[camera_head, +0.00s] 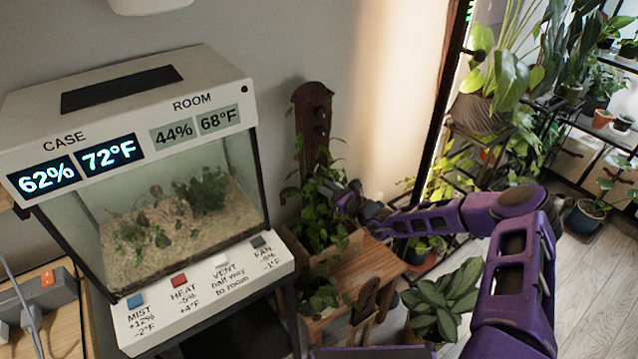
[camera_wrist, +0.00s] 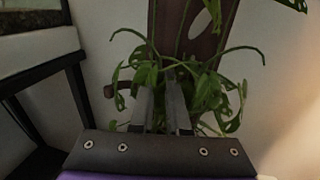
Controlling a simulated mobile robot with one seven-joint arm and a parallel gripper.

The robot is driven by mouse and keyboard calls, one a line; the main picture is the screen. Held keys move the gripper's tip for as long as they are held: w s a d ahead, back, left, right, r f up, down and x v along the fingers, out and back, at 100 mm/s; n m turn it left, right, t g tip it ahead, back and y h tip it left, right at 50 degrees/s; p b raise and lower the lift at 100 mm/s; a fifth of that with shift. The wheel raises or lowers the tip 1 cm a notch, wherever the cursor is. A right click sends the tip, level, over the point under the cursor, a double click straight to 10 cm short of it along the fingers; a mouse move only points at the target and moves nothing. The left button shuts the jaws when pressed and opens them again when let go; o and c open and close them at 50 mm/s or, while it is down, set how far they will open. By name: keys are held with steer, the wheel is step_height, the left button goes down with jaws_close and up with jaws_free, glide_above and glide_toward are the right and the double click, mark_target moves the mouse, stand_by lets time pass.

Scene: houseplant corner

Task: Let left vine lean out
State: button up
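A leafy vine plant (camera_head: 322,212) grows from a wooden planter box (camera_head: 335,250) in front of a dark brown upright board (camera_head: 312,105) with round pegs. In the wrist view the board (camera_wrist: 190,25) stands behind the leaves. A left stem (camera_wrist: 128,33) arches out beside the board, and a right stem (camera_wrist: 245,49) arches the other way. My gripper (camera_head: 347,198) is at the right side of the foliage. In the wrist view my gripper's fingers (camera_wrist: 160,92) point into the leaves with a narrow gap between them. Leaves show around and behind the tips; I see no stem clearly gripped.
A glass case (camera_head: 180,200) with a button panel stands left of the plant. The planter is on a small wooden stand (camera_head: 375,275). A large-leaved plant (camera_head: 440,300) stands front right, and shelves of plants fill the right. A peg (camera_wrist: 118,89) shows left of my fingers.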

jaws_close()
stand_by(1.0)
